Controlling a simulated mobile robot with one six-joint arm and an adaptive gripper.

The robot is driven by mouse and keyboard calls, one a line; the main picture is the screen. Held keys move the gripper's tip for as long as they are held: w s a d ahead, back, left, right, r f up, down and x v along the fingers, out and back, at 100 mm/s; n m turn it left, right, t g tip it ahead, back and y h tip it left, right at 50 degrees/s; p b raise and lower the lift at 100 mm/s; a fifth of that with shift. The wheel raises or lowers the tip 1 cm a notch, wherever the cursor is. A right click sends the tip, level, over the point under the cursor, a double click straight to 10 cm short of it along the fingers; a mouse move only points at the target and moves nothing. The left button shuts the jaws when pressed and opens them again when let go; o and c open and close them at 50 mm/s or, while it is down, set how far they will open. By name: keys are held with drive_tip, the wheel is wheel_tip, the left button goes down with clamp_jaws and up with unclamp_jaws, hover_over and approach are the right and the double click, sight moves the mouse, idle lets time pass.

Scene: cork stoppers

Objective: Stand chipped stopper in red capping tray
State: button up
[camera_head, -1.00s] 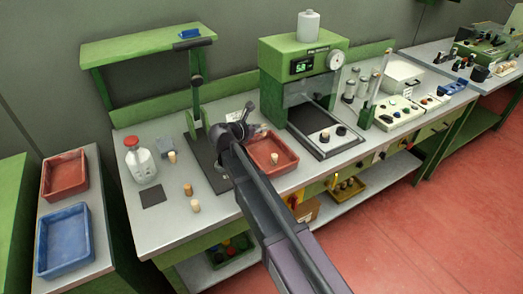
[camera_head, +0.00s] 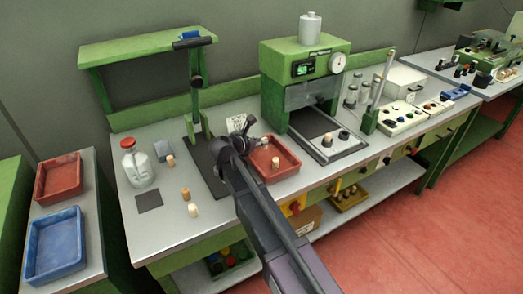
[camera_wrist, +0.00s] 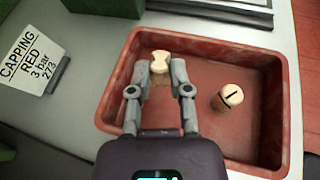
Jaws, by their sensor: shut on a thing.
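The red capping tray (camera_head: 284,176) sits on the bench; it fills much of the wrist view (camera_wrist: 205,143). My gripper (camera_wrist: 160,74) is shut on a pale cork stopper (camera_wrist: 160,60) with a notched top, which looks like the chipped one. It is over the tray's far left part in the wrist view; whether the stopper touches the floor I cannot tell. A second stopper (camera_wrist: 230,97) with a black line on its top stands in the tray, to the right of my gripper.
A "CAPPING RED" card (camera_wrist: 32,55) stands left of the tray. Several loose stoppers, one here (camera_head: 193,210), stand on the bench to the left. The green press (camera_head: 305,75) is behind the tray. Another red tray (camera_head: 58,178) and a blue tray (camera_head: 55,245) are far left.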

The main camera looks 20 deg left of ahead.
drive_tip(key=shift+f+b, duration=1.8)
drive_tip(key=shift+f, duration=0.05)
drive_tip(key=shift+f, duration=0.15)
drive_tip(key=o, duration=0.7)
drive_tip(key=shift+c, duration=0.2)
drive_tip(key=shift+r, duration=0.25)
drive_tip(key=p+v, duration=0.4)
drive_tip(key=v, duration=0.6)
drive_tip(key=shift+s+r, duration=0.1)
drive_tip(key=shift+r, duration=0.05)
drive_tip(key=shift+p+v, duration=0.35)
drive_tip(key=shift+v, duration=0.5)
